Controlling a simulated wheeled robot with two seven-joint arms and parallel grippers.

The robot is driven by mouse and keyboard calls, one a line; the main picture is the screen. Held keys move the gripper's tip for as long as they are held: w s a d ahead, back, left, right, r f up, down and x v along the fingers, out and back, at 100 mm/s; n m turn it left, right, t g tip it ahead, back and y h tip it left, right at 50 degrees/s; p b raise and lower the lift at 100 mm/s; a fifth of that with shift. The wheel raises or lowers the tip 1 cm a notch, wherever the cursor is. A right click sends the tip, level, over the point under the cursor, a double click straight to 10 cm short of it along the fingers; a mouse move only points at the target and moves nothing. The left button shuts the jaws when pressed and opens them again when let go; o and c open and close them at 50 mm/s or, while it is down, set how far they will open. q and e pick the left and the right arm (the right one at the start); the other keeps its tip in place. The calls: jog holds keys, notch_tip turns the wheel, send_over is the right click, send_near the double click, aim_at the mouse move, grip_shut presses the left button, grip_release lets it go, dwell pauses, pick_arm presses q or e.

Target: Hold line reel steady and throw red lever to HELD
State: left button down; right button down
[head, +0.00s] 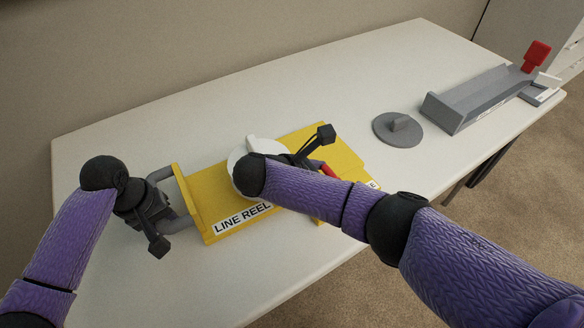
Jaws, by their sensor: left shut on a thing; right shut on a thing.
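The yellow line reel (207,205) lies on the white table, with a "LINE REEL" label on its front edge and a pale round drum (236,157) on top. My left gripper (162,212) is shut on the grey handle (164,174) at the reel's left end. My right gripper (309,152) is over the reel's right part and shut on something. A bit of the red lever (327,169) shows beside it. The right hand and forearm hide most of the lever, part of the drum and part of the labels, so the lever's position cannot be told.
A grey disc with a raised grip (398,128) lies right of the reel. Further right is a long grey tray (470,103) with a red paddle-like piece (536,56) at its far end. The table's front left is clear.

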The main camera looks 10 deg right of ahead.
dwell(0.3)
jog(key=shift+c, duration=0.2)
grip_release()
jog(key=shift+a, duration=0.1)
jog(key=shift+s+a+r, duration=0.1)
jog(key=shift+a+r, duration=0.05)
jog(key=shift+a, duration=0.15)
jog(key=s+a, duration=0.4)
jog(key=a, duration=0.7)
jog(key=shift+s+a+r, duration=0.15)
jog(key=shift+s+a, duration=0.1)
